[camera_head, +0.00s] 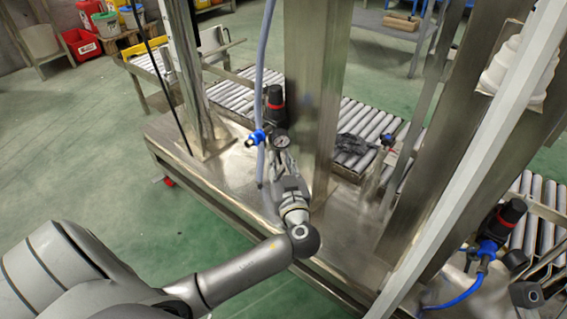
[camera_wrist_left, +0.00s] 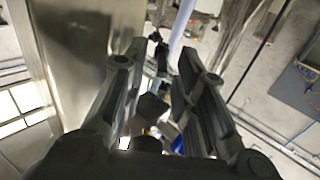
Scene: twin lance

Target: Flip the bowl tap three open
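My left gripper (camera_head: 284,165) reaches up to the steel post, just below a round pressure gauge (camera_head: 281,140). A blue tap fitting (camera_head: 257,137) with a grey-blue hose (camera_head: 262,80) is beside the gauge, up and left of the gripper. I cannot tell whether this fitting is bowl tap three. In the left wrist view the two fingers (camera_wrist_left: 162,58) stand apart, with dark fittings between and beyond them. A blue part (camera_wrist_left: 178,144) shows low between the fingers. Contact cannot be made out. My right gripper is not in view.
A black and red regulator (camera_head: 274,104) stands behind the gauge against the steel post (camera_head: 316,85). Another regulator (camera_head: 508,216) with a blue hose (camera_head: 458,300) is at lower right. A roller conveyor (camera_head: 363,122) runs behind. A slanted pale beam (camera_head: 462,170) crosses the right side.

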